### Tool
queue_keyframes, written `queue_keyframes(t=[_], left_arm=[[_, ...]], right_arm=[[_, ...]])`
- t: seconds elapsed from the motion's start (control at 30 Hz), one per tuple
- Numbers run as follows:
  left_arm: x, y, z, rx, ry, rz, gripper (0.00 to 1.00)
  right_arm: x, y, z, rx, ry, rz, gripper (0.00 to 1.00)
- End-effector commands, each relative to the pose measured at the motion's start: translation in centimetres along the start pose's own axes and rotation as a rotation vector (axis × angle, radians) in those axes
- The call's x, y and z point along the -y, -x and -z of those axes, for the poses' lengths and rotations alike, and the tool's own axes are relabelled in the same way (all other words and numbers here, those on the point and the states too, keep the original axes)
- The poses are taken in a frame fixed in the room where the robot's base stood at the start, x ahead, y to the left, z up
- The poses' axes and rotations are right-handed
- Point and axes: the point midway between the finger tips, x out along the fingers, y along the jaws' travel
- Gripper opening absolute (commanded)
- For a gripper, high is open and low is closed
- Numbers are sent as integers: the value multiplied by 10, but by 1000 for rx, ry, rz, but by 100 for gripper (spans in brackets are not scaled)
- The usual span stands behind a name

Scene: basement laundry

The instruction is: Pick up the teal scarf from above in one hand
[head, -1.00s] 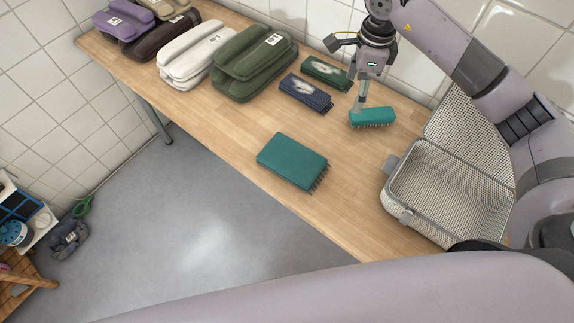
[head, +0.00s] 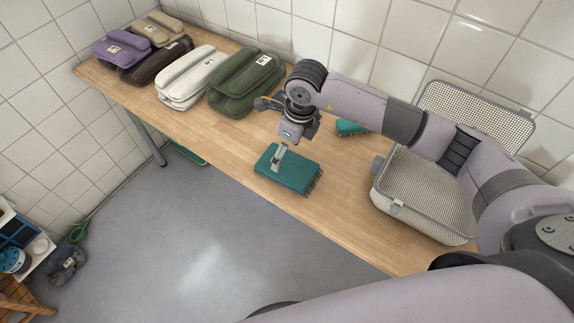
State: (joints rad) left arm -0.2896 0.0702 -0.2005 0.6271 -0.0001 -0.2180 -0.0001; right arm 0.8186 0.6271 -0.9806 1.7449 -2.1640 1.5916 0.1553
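A larger teal folded scarf (head: 300,178) with dark fringe along its right end lies flat on the wooden table. A smaller teal fringed piece (head: 352,127) lies farther back, partly hidden behind my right arm. My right gripper (head: 278,162) points down over the larger teal scarf, left of its middle. Its fingers overlap the scarf's top in this view; I cannot tell whether they touch it. The fingers show nearly edge-on, so their gap is unclear. The scarf looks flat and unlifted. My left gripper is not in view.
On the wooden table (head: 225,137), an olive bundle (head: 240,85), a white one (head: 183,80), and brown, purple and tan ones stand to the left. An open mesh case (head: 425,195) is at the right. Tiled walls stand behind. Bare table lies around the larger scarf.

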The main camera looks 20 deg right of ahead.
Motion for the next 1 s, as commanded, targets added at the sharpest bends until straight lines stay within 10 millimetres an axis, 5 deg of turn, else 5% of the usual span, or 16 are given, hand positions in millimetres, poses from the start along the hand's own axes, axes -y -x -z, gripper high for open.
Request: queue_keyframes(t=[0.23,0.6,0.87,1.0], left_arm=[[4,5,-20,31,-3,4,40],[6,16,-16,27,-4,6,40],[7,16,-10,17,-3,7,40],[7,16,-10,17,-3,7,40]], right_arm=[[0,-20,0,-1,0,0,100],[0,-67,5,-1,0,-1,100],[0,-71,5,0,1,1,100],[0,-70,5,0,1,1,92]])
